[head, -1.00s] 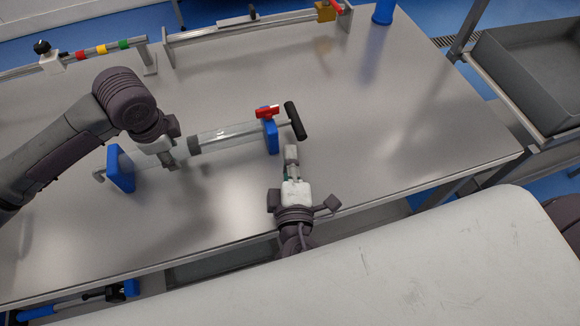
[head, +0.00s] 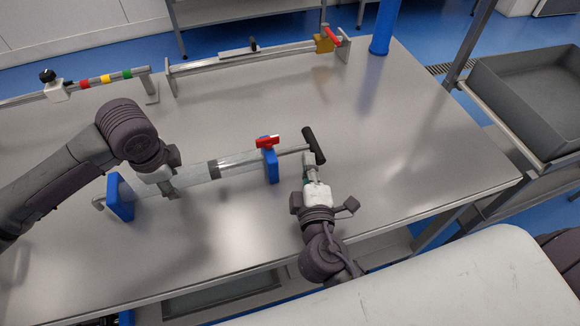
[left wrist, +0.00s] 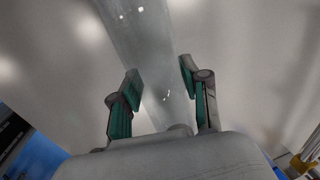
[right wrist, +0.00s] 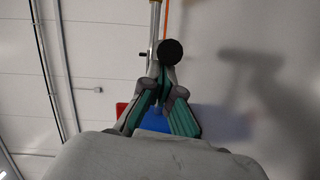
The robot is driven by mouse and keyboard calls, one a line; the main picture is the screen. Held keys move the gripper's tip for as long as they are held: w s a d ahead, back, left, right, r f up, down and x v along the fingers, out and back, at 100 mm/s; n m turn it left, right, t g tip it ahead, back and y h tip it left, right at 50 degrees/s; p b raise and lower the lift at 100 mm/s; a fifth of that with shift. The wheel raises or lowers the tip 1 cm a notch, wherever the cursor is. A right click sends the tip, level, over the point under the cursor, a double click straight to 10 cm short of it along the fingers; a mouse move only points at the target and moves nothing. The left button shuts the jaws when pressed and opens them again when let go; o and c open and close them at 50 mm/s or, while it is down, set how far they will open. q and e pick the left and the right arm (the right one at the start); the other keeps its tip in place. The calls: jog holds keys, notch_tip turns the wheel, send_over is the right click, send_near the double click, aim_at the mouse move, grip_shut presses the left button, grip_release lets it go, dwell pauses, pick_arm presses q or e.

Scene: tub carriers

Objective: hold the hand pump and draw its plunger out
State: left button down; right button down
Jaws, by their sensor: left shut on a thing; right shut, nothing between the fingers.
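The hand pump lies along the table, its clear barrel (head: 240,163) held between two blue end blocks (head: 120,197). A red clip (head: 267,142) sits on the right block. The dark piston (head: 213,170) shows inside the barrel, about midway. The plunger rod (head: 292,149) sticks out at the right and ends in a black crossbar handle (head: 314,146). My left gripper (head: 172,186) is shut on the barrel, left of the piston; its fingers (left wrist: 165,95) flank the barrel. My right gripper (head: 310,160) is shut and empty, its tips close by the handle (right wrist: 171,52); contact is unclear.
A rail with a brass block (head: 324,44) runs along the table's back. Another rail with coloured rings (head: 105,78) is at the back left, and a blue cylinder (head: 384,25) at the back corner. A grey tray (head: 530,90) stands right. The table's right half is clear.

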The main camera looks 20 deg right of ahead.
jog(key=d, duration=0.9)
pick_arm(q)
jog(key=shift+a, duration=0.1)
pick_arm(e)
jog(key=v, duration=1)
pick_arm(q)
jog(key=shift+c, duration=2.4)
grip_release()
